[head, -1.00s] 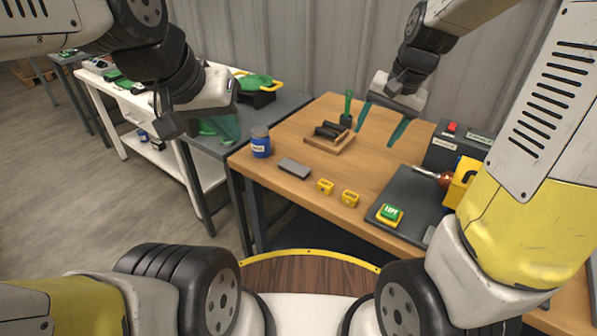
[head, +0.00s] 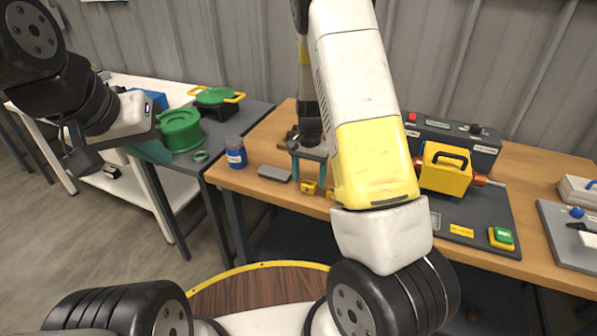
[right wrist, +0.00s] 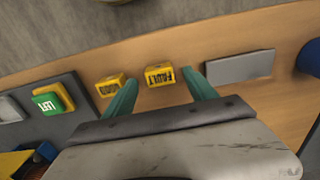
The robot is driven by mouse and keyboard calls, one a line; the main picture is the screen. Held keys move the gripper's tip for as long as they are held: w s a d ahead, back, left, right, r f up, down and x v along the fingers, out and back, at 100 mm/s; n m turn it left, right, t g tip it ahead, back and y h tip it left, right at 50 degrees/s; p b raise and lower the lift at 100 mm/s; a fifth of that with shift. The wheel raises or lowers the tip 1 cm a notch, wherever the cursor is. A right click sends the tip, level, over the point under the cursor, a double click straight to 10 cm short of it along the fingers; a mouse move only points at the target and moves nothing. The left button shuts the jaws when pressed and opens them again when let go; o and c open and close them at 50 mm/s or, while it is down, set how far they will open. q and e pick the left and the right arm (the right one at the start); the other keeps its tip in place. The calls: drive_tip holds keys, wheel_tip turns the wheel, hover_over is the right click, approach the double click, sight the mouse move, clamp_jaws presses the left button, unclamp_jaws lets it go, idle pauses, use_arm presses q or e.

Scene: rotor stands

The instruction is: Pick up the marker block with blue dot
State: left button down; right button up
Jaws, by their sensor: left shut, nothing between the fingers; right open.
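Two small yellow blocks sit near the wooden table's front edge. One block (head: 309,187), marked FAULT in the right wrist view (right wrist: 161,74), is beside a grey plate. The other yellow block (head: 331,194) is partly hidden by my right arm; its label in the right wrist view (right wrist: 109,85) is hard to read. I see no blue dot on either. My right gripper (head: 309,176) is open, pointing down, its fingertips on either side of the FAULT block, with nothing gripped. My left gripper (head: 152,150) is shut and empty, away at the left near the green pot.
A grey plate (head: 274,173) and blue jar (head: 235,152) stand left of the blocks. A yellow-cased device (head: 446,168) and green LEFT button (head: 502,237) are on a dark board at right. The green pot (head: 181,130) is on the grey side table.

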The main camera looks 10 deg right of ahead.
drive_tip(key=shift+f, duration=1.35)
clamp_jaws()
drive_tip(key=shift+r, duration=0.15)
